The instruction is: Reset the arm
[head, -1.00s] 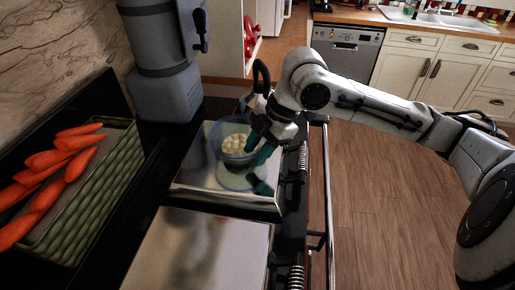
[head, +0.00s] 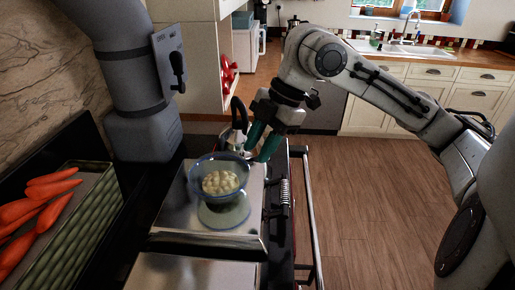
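My gripper (head: 262,147) has teal fingers that point down, spread apart with nothing seen between them. It is just beyond the right rim of a clear blue-tinted bowl (head: 205,168). In the picture the fingertips lie close to that rim; whether they touch it I cannot tell. The bowl holds pale round pieces (head: 220,183) and is upright over the shiny metal stove lid (head: 175,215), which reflects it. My arm is bent, with its elbow high and its links running to the right.
A kettle with a black handle (head: 237,110) stands behind the gripper. A metal rail (head: 309,215) edges the stove. The wooden floor at right is clear.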

